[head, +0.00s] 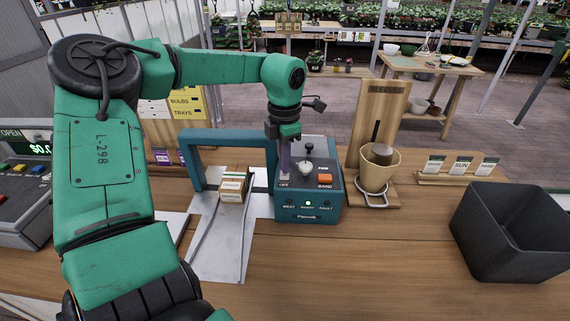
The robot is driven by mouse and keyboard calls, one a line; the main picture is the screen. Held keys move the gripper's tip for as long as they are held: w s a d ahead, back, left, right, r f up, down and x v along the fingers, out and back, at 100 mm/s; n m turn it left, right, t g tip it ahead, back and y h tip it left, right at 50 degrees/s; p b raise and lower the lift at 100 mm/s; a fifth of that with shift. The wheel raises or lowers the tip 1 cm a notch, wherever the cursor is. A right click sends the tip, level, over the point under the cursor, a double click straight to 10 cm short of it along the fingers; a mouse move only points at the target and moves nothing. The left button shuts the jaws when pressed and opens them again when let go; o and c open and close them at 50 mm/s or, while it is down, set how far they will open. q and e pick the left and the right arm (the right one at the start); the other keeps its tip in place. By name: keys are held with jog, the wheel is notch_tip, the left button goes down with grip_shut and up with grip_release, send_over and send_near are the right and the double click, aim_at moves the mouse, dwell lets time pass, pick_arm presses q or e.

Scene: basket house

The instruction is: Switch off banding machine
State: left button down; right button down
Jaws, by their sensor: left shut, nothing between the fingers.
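The teal banding machine (308,213) stands on the wooden counter, with an arch (215,137) reaching left over a metal chute. Its panel has an orange BAND button (325,180), a white knob and a black-topped knob (308,147). A green light (307,203) glows on its front. My left gripper (285,178) points down at the left side of the panel, close to an "OFF" label, shut with nothing held. It hides that part of the panel; I cannot tell whether it touches a switch. My right gripper is not in view.
A small banded-looking packet stack (233,184) sits on the metal chute (217,245) under the arch. A wooden stand with a tan pot (378,172) is right of the machine. A black bin (510,230) stands at the right. A register (22,195) is far left. The front counter is clear.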

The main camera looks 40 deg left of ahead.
aim_at(285, 176)
pick_arm(q)
jog(key=shift+s+f+b, duration=0.1)
jog(key=shift+f+b, duration=0.75)
jog(key=shift+f, duration=0.2)
dwell(0.5)
notch_tip(285, 176, up, 7)
jog(key=p, duration=0.5)
dwell(0.6)
